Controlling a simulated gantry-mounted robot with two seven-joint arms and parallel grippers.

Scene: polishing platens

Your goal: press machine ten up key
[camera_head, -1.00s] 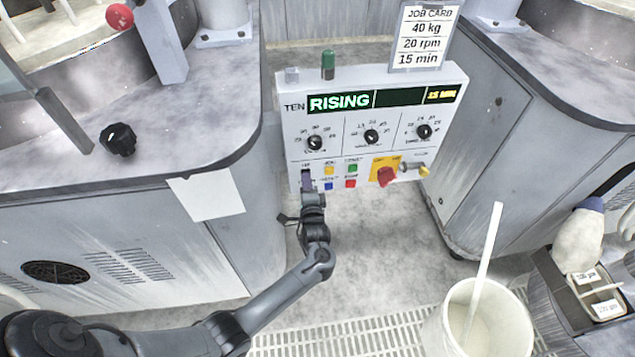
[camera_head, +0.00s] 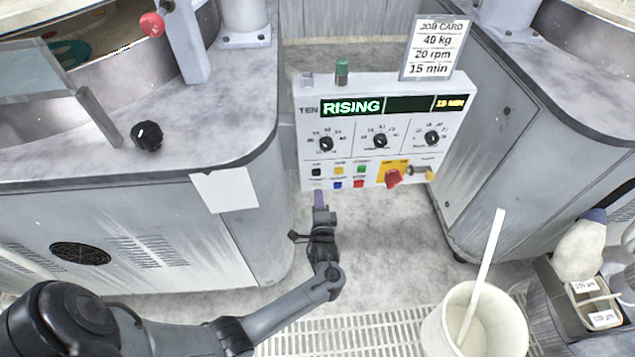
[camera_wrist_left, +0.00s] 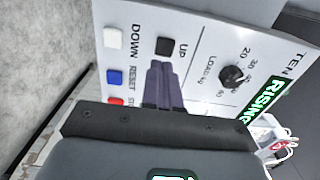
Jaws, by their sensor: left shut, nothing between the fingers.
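The machine ten control panel (camera_head: 350,110) faces me upright, its display (camera_head: 352,107) reading "RISING". Its black UP key (camera_head: 316,172) is at the lower left, above the white DOWN key (camera_head: 317,184). In the left wrist view the UP key (camera_wrist_left: 166,46) is uncovered, beside its "UP" label, with the white DOWN key (camera_wrist_left: 115,37) to its left. I cannot tell the exact gap.
Three black knobs are above. Grey machine cabinets (camera_head: 150,225) flank the panel. A white bucket (camera_head: 437,325) with a stick stands at the lower right.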

